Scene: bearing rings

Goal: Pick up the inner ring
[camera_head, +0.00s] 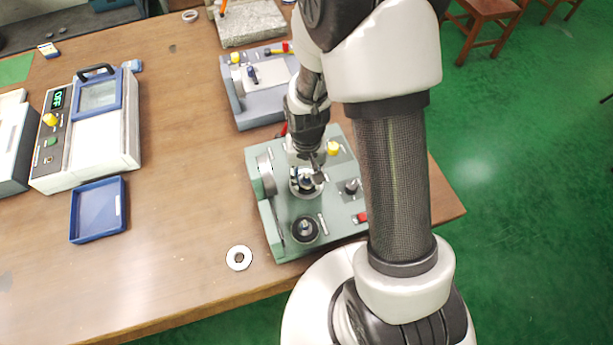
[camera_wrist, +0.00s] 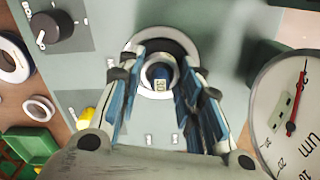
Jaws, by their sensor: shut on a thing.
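The inner ring (camera_wrist: 147,83) is a pale metal ring at the middle of the wrist view, around a dark post with a small label. My gripper (camera_wrist: 162,70) points down at it, with one finger on each side, shut on the ring. In the head view my gripper (camera_head: 307,178) is over a round seat on the grey-green gauge device (camera_head: 333,228). The fingers partly hide the ring there. I cannot tell whether the ring is clear of its seat.
A dial gauge (camera_wrist: 290,115) stands close at the right in the wrist view. A loose white ring (camera_head: 239,258) lies on the table left of the device. A blue tray (camera_head: 98,210) and a white instrument (camera_head: 108,140) stand further left. Bare table lies between.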

